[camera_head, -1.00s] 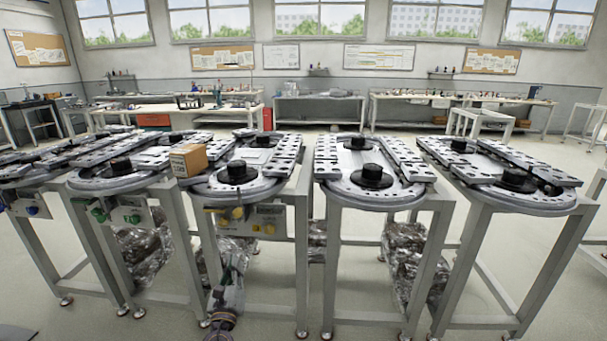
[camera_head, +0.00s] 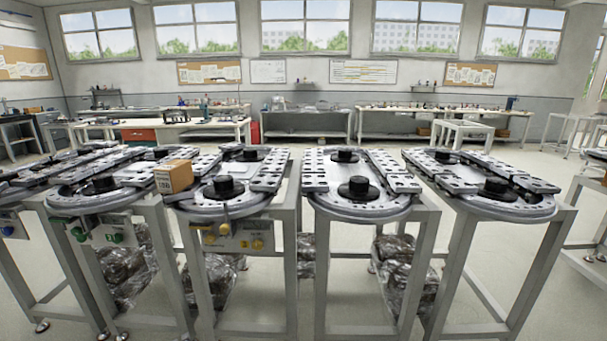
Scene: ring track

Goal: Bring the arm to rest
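Neither of my grippers shows in the head view now, and no part of my arms is visible. A small cardboard box (camera_head: 173,176) sits on the ring track (camera_head: 225,200) left of the middle, near that track's front left side. The box is upright and nothing touches it from above.
More ring tracks stand in a row, one in the middle (camera_head: 362,208) and one at the right (camera_head: 505,208), on grey metal frames. Wrapped bundles (camera_head: 400,275) lie under them. Workbenches (camera_head: 305,122) line the back wall. Open floor (camera_head: 330,155) lies between.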

